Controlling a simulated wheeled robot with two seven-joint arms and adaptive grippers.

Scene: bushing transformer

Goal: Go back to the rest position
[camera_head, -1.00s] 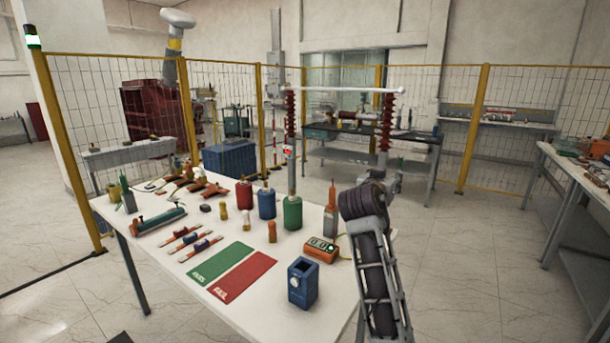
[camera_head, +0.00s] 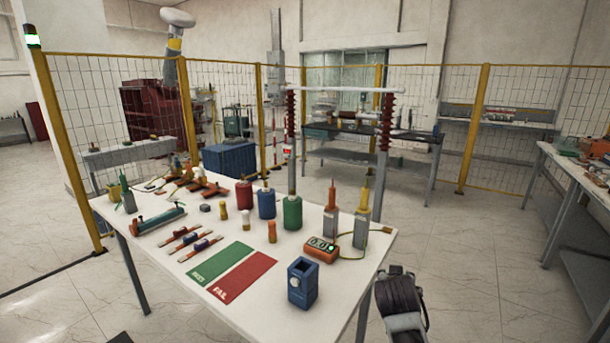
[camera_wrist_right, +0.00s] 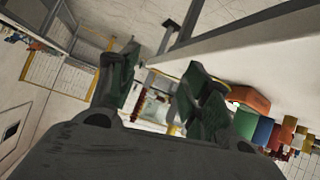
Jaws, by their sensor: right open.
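My right arm shows at the lower right of the head view, beside the near right edge of the white table (camera_head: 340,290); its gripper is out of that frame or hidden. In the right wrist view my right gripper (camera_wrist_right: 150,95) has its two dark green fingers spread apart with nothing between them. The table's underside and edge (camera_wrist_right: 235,35) pass close by it in that view. My left gripper is in neither view.
The table holds a blue box (camera_head: 303,283), an orange meter (camera_head: 320,249), two probes on grey blocks (camera_head: 331,222), (camera_head: 361,228), red, blue and green cylinders (camera_head: 292,213), and green and red mats (camera_head: 242,285). Open floor lies to the right, before a side bench (camera_head: 575,185).

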